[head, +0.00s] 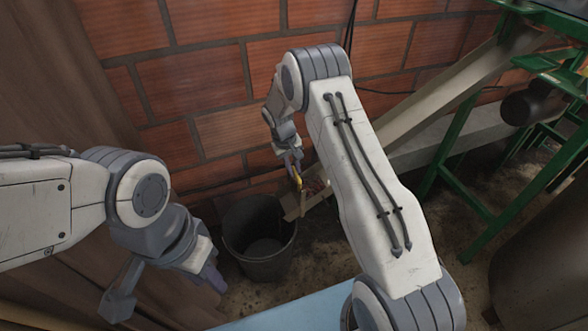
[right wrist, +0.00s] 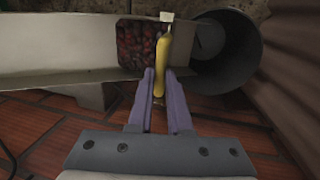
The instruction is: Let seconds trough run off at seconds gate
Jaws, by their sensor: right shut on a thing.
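The seconds trough (head: 430,108) is a pale chute sloping down from upper right to a low end by the wall; its wide wall also shows in the right wrist view (right wrist: 60,52). Dark red cherries (right wrist: 135,45) lie in its low end. The seconds gate's yellow handle (right wrist: 164,62) stands at that end, with a small pale piece at its tip. My right gripper (right wrist: 160,82) is shut on the yellow handle; it also shows in the head view (head: 294,165). My left gripper (head: 208,274) hangs at lower left, away from the trough, its jaws unclear.
A dark bucket (head: 232,222) stands on the floor just left of the trough's low end, and also shows in the right wrist view (right wrist: 250,50). A green frame (head: 455,150) stands at right. A brick wall (head: 215,85) closes the back. A light-blue surface (head: 300,312) is at the front.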

